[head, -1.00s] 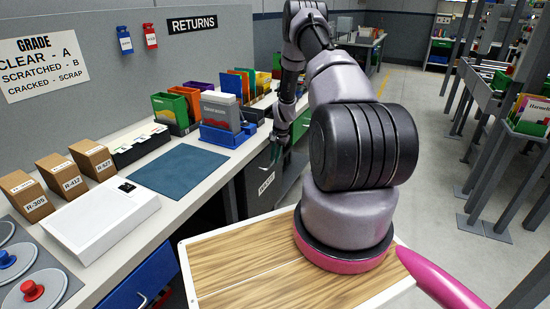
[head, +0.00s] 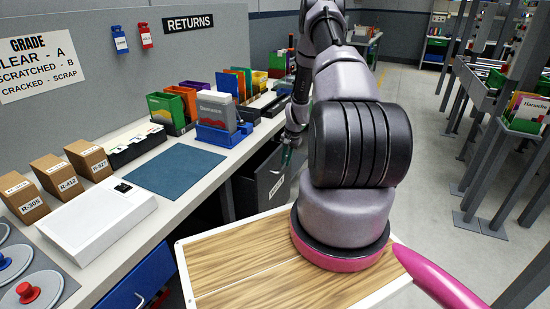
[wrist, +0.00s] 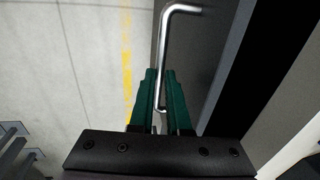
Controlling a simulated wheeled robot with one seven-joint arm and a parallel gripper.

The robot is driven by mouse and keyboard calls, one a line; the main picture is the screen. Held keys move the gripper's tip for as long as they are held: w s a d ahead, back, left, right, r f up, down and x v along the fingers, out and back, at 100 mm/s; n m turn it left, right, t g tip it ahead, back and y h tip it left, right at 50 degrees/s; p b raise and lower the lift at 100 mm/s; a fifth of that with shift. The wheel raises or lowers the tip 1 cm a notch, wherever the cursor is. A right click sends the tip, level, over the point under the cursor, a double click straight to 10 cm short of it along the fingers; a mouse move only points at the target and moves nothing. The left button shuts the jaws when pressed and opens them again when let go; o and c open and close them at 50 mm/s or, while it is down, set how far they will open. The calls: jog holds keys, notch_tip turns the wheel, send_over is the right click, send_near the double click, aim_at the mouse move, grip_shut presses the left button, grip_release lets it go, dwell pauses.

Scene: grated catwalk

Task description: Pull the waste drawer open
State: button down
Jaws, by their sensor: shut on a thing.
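The waste drawer (head: 270,172) is a dark grey front with a white label, below the bench top on the left of my arm. It stands out from the bench, partly open. Its silver bar handle (wrist: 163,50) shows in the wrist view against the grey front. My gripper (wrist: 160,98) has dark green fingers closed around the lower end of the handle. In the head view my gripper (head: 288,158) is at the drawer front, small and partly dark against it. The drawer's inside is mostly hidden.
The bench (head: 215,152) runs along the left, holding a blue mat (head: 176,170), boxes and a blue bin (head: 222,135). A blue drawer (head: 140,285) is nearer. Clear floor (head: 430,140) lies to the right, before grey racks (head: 490,150).

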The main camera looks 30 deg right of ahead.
jog(key=s+d, duration=1.1)
jog(key=s, duration=0.3)
jog(key=shift+s+d, duration=0.15)
jog(key=shift+s, duration=0.15)
jog(key=c, duration=0.9)
grip_release()
jog(key=r, duration=0.3)
jog(key=s+d+r, duration=0.1)
jog(key=r, duration=0.6)
jog(key=shift+s+d+r, duration=0.15)
jog(key=shift+s+r, duration=0.1)
jog(key=shift+r, duration=0.05)
